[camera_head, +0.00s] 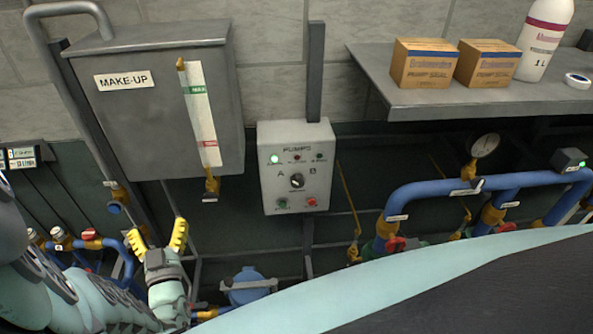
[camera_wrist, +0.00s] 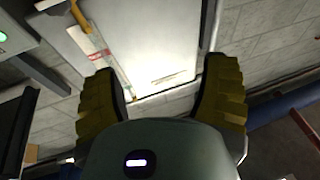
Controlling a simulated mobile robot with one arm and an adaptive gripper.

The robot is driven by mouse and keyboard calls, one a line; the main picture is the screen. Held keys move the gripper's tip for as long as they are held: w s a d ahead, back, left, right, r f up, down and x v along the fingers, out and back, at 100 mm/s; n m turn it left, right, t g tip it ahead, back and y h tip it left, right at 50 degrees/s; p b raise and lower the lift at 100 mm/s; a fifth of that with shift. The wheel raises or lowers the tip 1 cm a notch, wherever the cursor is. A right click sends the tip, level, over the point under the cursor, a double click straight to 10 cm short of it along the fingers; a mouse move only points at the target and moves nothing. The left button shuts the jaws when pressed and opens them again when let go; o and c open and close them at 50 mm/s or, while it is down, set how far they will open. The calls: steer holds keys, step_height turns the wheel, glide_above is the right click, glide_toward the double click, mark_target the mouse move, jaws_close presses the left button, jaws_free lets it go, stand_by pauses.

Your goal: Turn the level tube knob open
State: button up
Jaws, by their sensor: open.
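The grey MAKE-UP tank (camera_head: 150,125) hangs on the wall at the left. Its level tube (camera_head: 202,115) runs up the front beside a white strip with green and red marks. A brass valve with the knob (camera_head: 211,184) sits at the tube's lower end. A smaller brass fitting (camera_head: 180,65) is at the top. My gripper (camera_head: 157,230) is open and empty, below and left of the valve and apart from it. In the wrist view my gripper (camera_wrist: 163,68) spreads its yellow fingers before the tank (camera_wrist: 150,45), with the brass valve (camera_wrist: 80,18) at upper left.
A grey pump control box (camera_head: 296,167) is right of the tank. A shelf (camera_head: 440,97) at the right holds two boxes and a white bottle. Blue pipes (camera_head: 440,190) with valves and a gauge run below it. Pipes (camera_head: 85,243) with red-capped fittings lie at lower left.

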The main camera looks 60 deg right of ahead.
mark_target(211, 200)
steer(key=s+d+f+g+h+b, duration=0.1)
steer(key=s+d+f+g+b, duration=0.1)
steer(key=s+d+f+g, duration=0.4)
steer(key=shift+m+t, duration=0.3)
steer(key=b+x, duration=0.1)
steer(key=x, duration=0.2)
steer(key=b+x, duration=0.2)
steer(key=x, duration=0.2)
steer(key=r+b+x, duration=0.1)
steer(key=x, duration=0.3)
steer(key=shift+s+d+r+b, duration=0.1)
steer(key=shift+s+d+b, duration=0.05)
steer(key=shift+d+b, duration=0.2)
steer(key=shift+x, duration=1.3)
jaws_close()
